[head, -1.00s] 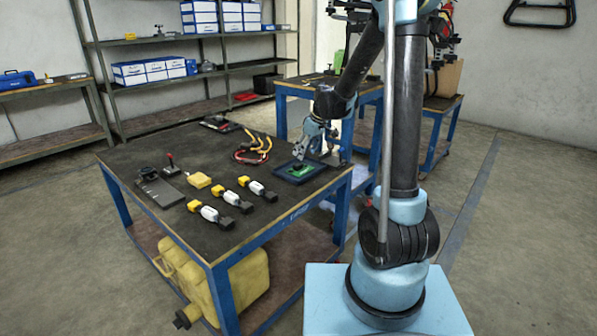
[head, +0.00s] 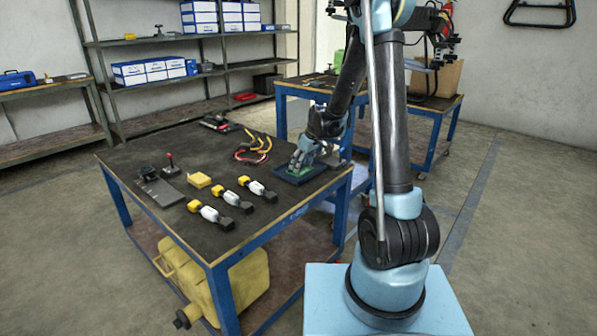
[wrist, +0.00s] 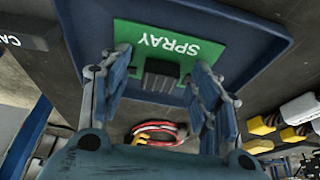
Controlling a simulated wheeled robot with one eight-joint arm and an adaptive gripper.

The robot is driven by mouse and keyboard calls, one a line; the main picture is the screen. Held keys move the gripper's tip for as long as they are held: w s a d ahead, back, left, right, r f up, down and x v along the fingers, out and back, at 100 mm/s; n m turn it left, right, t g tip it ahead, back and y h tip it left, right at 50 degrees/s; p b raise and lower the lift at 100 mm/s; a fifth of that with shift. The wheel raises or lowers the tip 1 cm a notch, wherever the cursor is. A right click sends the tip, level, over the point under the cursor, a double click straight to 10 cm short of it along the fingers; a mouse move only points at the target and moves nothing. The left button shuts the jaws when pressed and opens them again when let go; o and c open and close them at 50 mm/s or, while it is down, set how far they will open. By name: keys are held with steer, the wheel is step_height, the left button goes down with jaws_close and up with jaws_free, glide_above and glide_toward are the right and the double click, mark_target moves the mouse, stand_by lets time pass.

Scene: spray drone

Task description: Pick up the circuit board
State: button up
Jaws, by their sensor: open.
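The circuit board (wrist: 125,35) is a green plate marked SPRAY with a black block (wrist: 161,75) on it, lying in a dark blue tray (wrist: 235,15). The tray also shows at the right end of the table in the head view (head: 318,176). My gripper (wrist: 160,95) is open in the wrist view, with one finger on each side of the black block. I cannot tell whether the fingers touch it. In the head view my gripper (head: 297,168) is low over the tray and hides most of the board.
Red and yellow cables (head: 254,149) lie on the table (head: 235,210) just left of the tray. Several yellow, white and black connectors (head: 210,214), a yellow block (head: 198,180) and a dark plate (head: 160,192) lie farther left. A second table (head: 290,88) stands behind.

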steer(key=shift+c, duration=0.3)
steer(key=c, duration=1.1)
